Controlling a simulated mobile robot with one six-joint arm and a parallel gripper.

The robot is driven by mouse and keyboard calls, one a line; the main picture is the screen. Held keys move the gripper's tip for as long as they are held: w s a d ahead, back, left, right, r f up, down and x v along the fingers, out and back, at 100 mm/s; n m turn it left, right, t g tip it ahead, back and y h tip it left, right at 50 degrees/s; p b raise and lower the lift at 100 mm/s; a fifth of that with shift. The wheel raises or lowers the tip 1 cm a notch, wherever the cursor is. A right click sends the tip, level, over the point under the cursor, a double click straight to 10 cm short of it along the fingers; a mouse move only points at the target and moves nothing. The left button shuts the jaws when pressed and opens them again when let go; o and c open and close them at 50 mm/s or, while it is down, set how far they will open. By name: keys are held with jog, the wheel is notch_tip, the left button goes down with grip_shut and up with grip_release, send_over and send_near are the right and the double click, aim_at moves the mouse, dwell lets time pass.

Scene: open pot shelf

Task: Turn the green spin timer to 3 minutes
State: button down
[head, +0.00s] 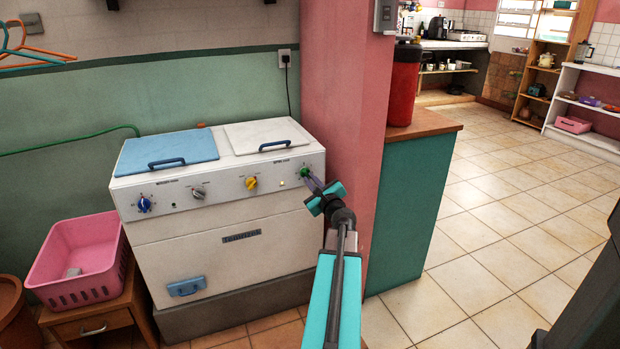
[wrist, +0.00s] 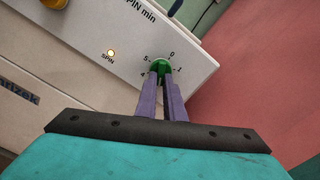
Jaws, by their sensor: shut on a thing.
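The green spin timer (head: 305,172) is a small knob at the right end of the white washing machine's front panel. In the wrist view the green spin timer (wrist: 160,66) has a dial printed around it, with 0, 1, 5 and 4 legible; the lower right of the dial is hidden by my fingers. My gripper (head: 311,180) reaches it from the front right. In the wrist view the purple fingers of my gripper (wrist: 161,80) are closed on the knob. I cannot tell which number the knob points to.
A lit SPIN lamp (wrist: 110,53) sits left of the timer. A yellow knob (head: 251,183), a grey knob (head: 198,193) and a blue knob (head: 144,204) line the same panel. A pink pillar (head: 345,120) stands close on the right. Open tiled floor lies further right.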

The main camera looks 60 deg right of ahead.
jog(key=shift+w+a+r+m, duration=0.1)
jog(key=shift+w+m, duration=0.1)
jog(key=shift+m, duration=0.2)
jog(key=c, duration=1.9)
grip_release()
jog(key=shift+o, duration=0.2)
jog(key=shift+s, duration=0.1)
jog(key=shift+s, duration=0.1)
jog(key=p+v, duration=0.3)
jog(key=v, duration=0.5)
jog(key=shift+s, duration=0.15)
jog(key=p+v, duration=0.2)
jog(key=p, duration=0.6)
jog(key=shift+s+a+r+p, duration=0.1)
jog(key=shift+s+a+p, duration=0.1)
jog(key=shift+a+p, duration=0.15)
